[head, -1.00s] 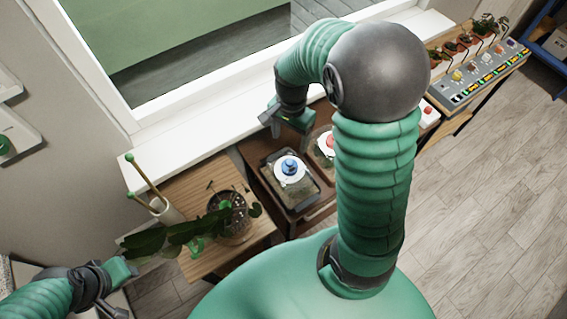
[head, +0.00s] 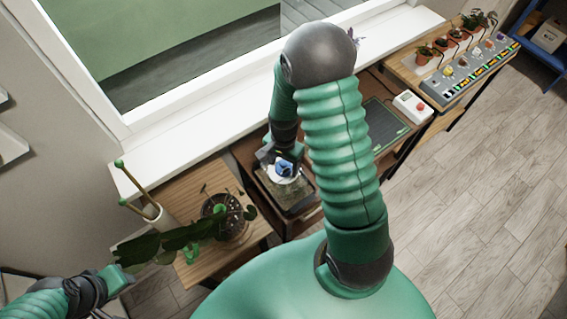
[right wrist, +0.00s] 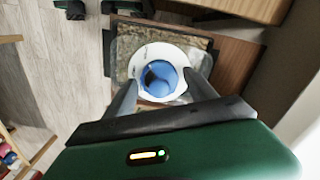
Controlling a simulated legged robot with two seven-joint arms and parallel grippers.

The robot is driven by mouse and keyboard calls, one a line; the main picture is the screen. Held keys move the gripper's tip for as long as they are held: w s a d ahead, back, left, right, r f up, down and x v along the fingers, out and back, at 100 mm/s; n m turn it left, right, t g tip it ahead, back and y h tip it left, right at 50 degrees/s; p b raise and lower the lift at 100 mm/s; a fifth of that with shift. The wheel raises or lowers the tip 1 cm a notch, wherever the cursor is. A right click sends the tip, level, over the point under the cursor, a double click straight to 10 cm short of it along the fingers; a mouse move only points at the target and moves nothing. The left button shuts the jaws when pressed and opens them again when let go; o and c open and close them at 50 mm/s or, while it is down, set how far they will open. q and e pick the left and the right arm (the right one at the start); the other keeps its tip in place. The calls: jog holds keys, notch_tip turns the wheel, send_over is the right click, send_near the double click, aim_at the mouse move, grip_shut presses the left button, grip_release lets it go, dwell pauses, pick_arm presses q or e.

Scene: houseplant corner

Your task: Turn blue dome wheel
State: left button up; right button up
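The blue dome wheel (head: 284,170) sits on a white round base on top of a glass terrarium (head: 290,192). In the right wrist view the blue dome (right wrist: 160,78) lies inside the white base ring (right wrist: 143,58). My right gripper (head: 279,161) is down at the wheel, and its fingers (right wrist: 162,88) stand apart on both sides of the white base. Whether they touch it I cannot tell. My left gripper (head: 120,278) is at the lower left, near the plant leaves and far from the wheel; its finger gap is unclear.
A potted plant (head: 228,215) and a white vase with sticks (head: 158,215) stand left of the terrarium. The window sill (head: 215,130) runs behind. Right of my arm are a dark green mat (head: 388,125), a white box with a red button (head: 413,107) and a grey panel (head: 470,75).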

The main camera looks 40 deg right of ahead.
jog(key=c, duration=1.2)
jog(key=shift+n+p, duration=0.3)
jog(key=shift+n, duration=0.5)
jog(key=n+p, duration=0.1)
jog(key=n, duration=0.2)
jog(key=shift+r, duration=0.1)
jog(key=shift+n+p, duration=0.7)
jog(key=shift+n, duration=1.8)
jog(key=shift+w+n, duration=0.1)
jog(key=shift+n, duration=0.2)
